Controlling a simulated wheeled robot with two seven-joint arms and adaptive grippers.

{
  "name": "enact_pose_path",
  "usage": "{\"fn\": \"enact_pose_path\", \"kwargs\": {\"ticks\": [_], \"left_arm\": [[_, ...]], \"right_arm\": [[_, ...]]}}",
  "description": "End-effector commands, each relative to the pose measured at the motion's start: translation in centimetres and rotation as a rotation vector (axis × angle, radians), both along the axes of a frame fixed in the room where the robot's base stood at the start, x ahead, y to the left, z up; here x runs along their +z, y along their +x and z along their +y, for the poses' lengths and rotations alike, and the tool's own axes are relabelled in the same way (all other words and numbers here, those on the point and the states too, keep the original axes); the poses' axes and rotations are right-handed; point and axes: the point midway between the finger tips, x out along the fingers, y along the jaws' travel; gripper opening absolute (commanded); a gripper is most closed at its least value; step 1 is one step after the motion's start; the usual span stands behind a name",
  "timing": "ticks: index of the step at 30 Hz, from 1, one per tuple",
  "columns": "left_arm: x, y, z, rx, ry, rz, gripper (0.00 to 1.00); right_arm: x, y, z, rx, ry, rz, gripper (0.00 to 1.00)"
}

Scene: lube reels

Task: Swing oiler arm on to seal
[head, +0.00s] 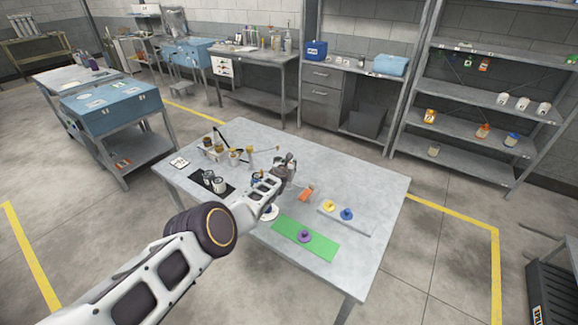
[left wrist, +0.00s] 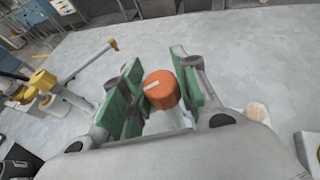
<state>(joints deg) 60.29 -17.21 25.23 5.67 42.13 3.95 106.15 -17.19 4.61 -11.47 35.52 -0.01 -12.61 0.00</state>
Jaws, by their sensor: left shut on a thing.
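My left gripper (head: 287,165) is over the middle of the table. In the left wrist view its green-padded fingers (left wrist: 156,95) stand on both sides of an orange-capped piece (left wrist: 162,89) with a pale lower part, and they are shut on it. A thin arm with a yellow tip (left wrist: 113,45) sticks out from a yellow-jointed stand to the left of the fingers; it looks like the oiler arm. I cannot tell which thing is the seal. My right gripper is not in view.
The table's far right is clear.

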Motion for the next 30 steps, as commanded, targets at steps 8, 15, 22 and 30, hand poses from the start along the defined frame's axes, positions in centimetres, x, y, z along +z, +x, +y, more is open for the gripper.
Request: {"fn": "enact_pose_path", "kwargs": {"ticks": [8,15,22,30], "left_arm": [[0.60,0.36,0.28,0.006,0.001,-0.009,0.00],[0.32,0.19,0.14,0.003,0.000,-0.005,0.53],[0.14,0.06,0.03,0.001,-0.001,-0.002,0.53],[0.09,0.02,0.02,-0.006,-0.001,-0.002,0.53]], "right_arm": [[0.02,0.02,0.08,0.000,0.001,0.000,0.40],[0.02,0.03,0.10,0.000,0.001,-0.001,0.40],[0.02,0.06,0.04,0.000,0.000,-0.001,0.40],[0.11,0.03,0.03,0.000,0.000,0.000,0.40]]}}
